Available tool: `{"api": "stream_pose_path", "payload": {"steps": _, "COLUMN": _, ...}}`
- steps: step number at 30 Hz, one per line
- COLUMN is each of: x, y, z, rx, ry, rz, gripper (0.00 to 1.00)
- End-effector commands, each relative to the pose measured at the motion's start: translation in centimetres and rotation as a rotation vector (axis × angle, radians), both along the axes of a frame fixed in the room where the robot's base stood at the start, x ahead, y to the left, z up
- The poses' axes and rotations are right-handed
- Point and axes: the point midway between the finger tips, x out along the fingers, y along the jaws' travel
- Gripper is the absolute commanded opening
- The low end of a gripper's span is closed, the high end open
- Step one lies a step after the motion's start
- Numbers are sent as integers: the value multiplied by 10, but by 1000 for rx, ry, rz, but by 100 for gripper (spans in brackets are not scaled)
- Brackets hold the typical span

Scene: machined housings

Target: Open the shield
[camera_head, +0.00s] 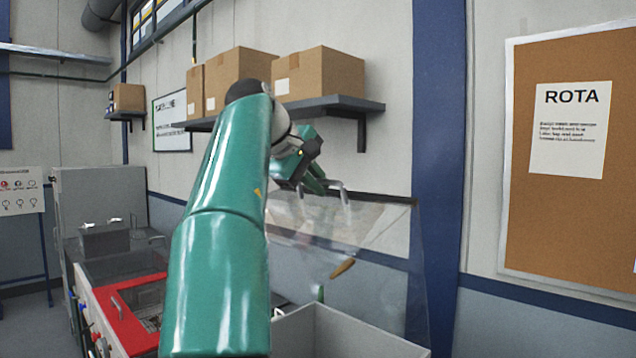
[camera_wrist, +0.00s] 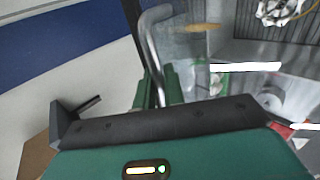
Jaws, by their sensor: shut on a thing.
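The shield (camera_head: 380,235) is a clear panel with a dark top edge, standing raised and tilted above an open grey housing (camera_head: 345,335). Its bent metal handle (camera_head: 346,203) sits near the top of the panel. My gripper (camera_head: 325,187) is at this handle, partly hidden by my own green arm. In the wrist view the handle (camera_wrist: 152,45) runs down as a grey curved bar between the green fingers of my gripper (camera_wrist: 160,92), which are shut on it. The clear panel (camera_wrist: 185,55) shows just right of the handle there.
A red-framed machine (camera_head: 130,310) with a bin stands at left. A wall shelf (camera_head: 335,106) with cardboard boxes is behind my arm. A cork board (camera_head: 570,220) hangs at right. A white toothed part (camera_wrist: 280,10) shows at the wrist view's top right.

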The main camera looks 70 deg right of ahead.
Motion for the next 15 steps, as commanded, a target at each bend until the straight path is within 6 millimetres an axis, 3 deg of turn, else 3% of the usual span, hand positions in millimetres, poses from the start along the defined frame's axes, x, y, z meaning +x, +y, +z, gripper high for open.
{"api": "stream_pose_path", "payload": {"steps": 2, "x": 0, "y": 1, "z": 2, "rx": -4, "ry": 0, "rz": 2, "gripper": 0}}
{"api": "stream_pose_path", "payload": {"steps": 3, "x": 0, "y": 0, "z": 2, "rx": -4, "ry": 0, "rz": 2, "gripper": 14}}
{"api": "stream_pose_path", "payload": {"steps": 5, "x": 0, "y": 0, "z": 2, "rx": -4, "ry": -1, "rz": 2, "gripper": 25}}
{"api": "stream_pose_path", "payload": {"steps": 15, "x": 1, "y": -1, "z": 3, "rx": -3, "ry": -1, "rz": 1, "gripper": 25}}
